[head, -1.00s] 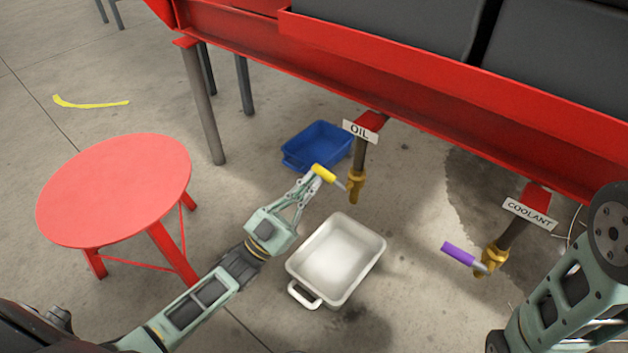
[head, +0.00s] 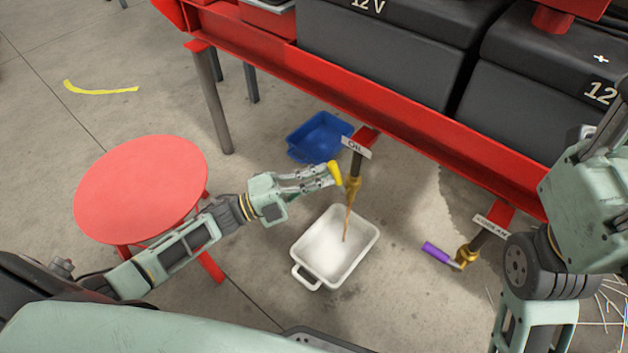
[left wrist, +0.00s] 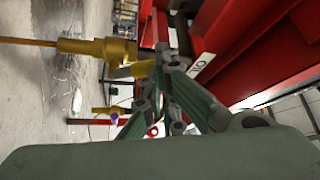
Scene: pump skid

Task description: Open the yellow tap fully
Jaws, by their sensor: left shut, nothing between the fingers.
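The yellow tap handle (head: 335,173) is on the brass valve (head: 353,189) under the OIL label (head: 356,148). A thin brown stream (head: 347,224) runs from the valve into the white tray (head: 299,255) below. My left gripper (head: 327,176) is shut, with its fingertips right beside the yellow handle and nothing held between them. Whether they touch the handle I cannot tell. The left wrist view shows the brass valve (left wrist: 95,47), the stream (left wrist: 28,42) and the yellow handle (left wrist: 138,69) close to the fingers (left wrist: 155,78). My right gripper is not in view.
A second valve with a purple handle (head: 436,252) hangs at the right under another label (head: 490,226). A blue bin (head: 318,137) stands behind the tray. A red round stool (head: 140,190) is at the left. The red skid frame (head: 270,65) crosses above.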

